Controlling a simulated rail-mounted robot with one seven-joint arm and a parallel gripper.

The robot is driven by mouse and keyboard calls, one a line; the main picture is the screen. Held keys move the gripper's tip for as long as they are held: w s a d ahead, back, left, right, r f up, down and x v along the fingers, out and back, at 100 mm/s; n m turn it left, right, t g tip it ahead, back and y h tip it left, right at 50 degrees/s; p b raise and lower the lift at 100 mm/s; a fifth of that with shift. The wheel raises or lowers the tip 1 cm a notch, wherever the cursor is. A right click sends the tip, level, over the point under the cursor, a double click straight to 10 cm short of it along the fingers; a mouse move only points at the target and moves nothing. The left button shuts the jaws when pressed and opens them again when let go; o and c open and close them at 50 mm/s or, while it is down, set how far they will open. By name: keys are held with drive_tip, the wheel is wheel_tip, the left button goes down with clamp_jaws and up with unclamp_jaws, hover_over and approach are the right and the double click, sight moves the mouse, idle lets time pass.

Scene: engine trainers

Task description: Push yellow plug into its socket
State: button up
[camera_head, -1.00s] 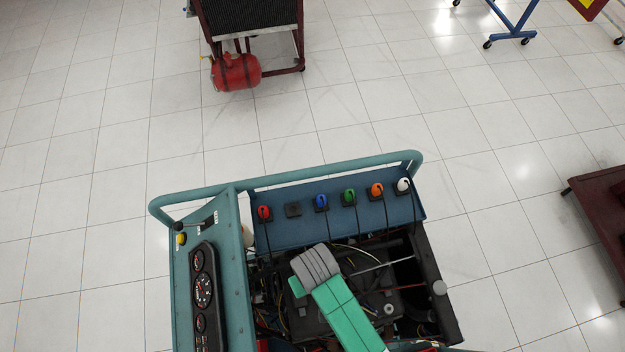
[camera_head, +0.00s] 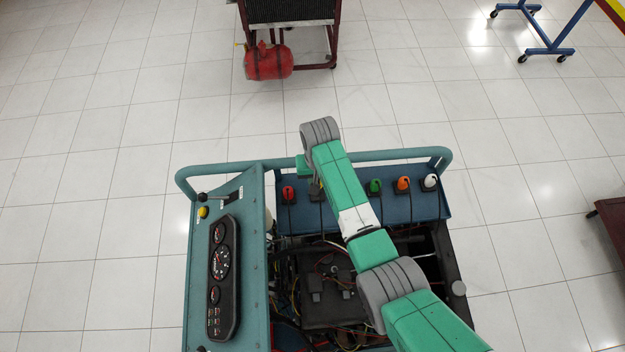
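A blue socket panel (camera_head: 345,222) runs along the far side of the engine trainer. A small yellowish piece, apparently the yellow plug (camera_head: 314,189), shows at the second socket position from the left, just right of the red plug (camera_head: 288,193). My arm's green link covers most of it, and a dark cable hangs below it. How deep it sits cannot be told. My arm reaches over the panel with its wrist above this spot. My gripper's fingers are hidden beneath the wrist, so their opening and any contact with the plug do not show.
Green (camera_head: 375,187), orange (camera_head: 403,184) and white (camera_head: 430,181) plugs stand to the right; the blue one is hidden by my arm. A teal guard rail (camera_head: 400,155) runs behind the panel. A gauge console (camera_head: 222,265) stands left.

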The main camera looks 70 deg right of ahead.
wheel_tip(320, 180, down, 4)
drive_tip(key=b, duration=0.4)
drive_tip(key=shift+f, duration=0.1)
drive_tip(key=shift+f+b, duration=0.3)
drive_tip(key=shift+f, duration=0.25)
drive_tip(key=shift+p, duration=0.6)
idle(0.7)
drive_tip(key=shift+f, duration=0.25)
idle(0.8)
drive_tip(key=o, duration=1.1)
drive_tip(key=shift+c, duration=0.2)
